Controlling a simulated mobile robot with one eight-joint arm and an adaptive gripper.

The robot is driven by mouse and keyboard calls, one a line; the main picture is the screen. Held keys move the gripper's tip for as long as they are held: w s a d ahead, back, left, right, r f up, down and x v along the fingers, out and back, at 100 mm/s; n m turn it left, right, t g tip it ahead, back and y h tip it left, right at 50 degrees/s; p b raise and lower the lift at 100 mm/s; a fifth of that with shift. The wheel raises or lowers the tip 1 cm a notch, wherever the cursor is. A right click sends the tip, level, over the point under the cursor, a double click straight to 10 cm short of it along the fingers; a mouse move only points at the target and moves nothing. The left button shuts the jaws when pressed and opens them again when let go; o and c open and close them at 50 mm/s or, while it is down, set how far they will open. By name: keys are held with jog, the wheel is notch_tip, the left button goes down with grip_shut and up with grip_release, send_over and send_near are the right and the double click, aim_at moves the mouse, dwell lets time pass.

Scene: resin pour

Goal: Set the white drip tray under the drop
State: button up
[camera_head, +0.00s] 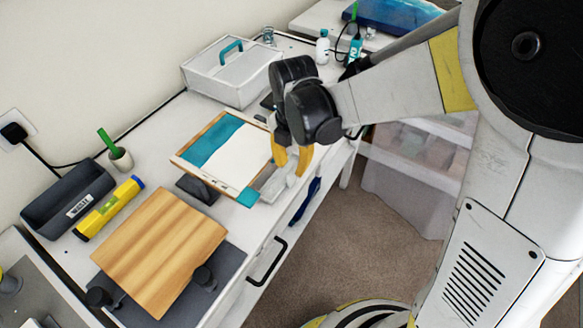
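A framed board (222,155) with teal and white resin rests raised and tilted on dark supports, one showing at its lower left (197,190). A teal patch, seemingly the drop (247,197), shows at its near right corner. A pale, narrow piece, likely the white drip tray (272,186), lies beside that corner near the table's front edge. My gripper (292,160) points down with its yellow fingertips at the far end of this piece. A whitish part shows between and below the fingers. I cannot tell whether they grip it, as the arm hides part.
A wooden board (160,250) stands on dark supports on a grey mat at the front. A yellow level (108,208), a dark bin (68,200) and a cup (121,159) stand left. A white toolbox (231,75) stands behind. A blue item (305,202) hangs at the front edge.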

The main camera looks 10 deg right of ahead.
aim_at(292, 171)
notch_tip(292, 171, up, 8)
jog(key=r+p, duration=0.1)
jog(key=p, duration=0.1)
jog(key=s+d+r+m+t, duration=0.3)
jog(key=s+d+m, duration=0.2)
jog(key=m, duration=0.9)
jog(key=s+d+r+m+t, duration=0.3)
jog(key=d+m, duration=0.5)
jog(key=m, duration=0.6)
jog(key=s+t, duration=0.1)
jog(key=s, duration=0.1)
jog(key=shift+s+d+r, duration=0.25)
jog(key=shift+s+r, duration=0.15)
jog(key=shift+f, duration=0.15)
notch_tip(292, 171, down, 4)
jog(key=b, duration=0.3)
jog(key=shift+b, duration=0.4)
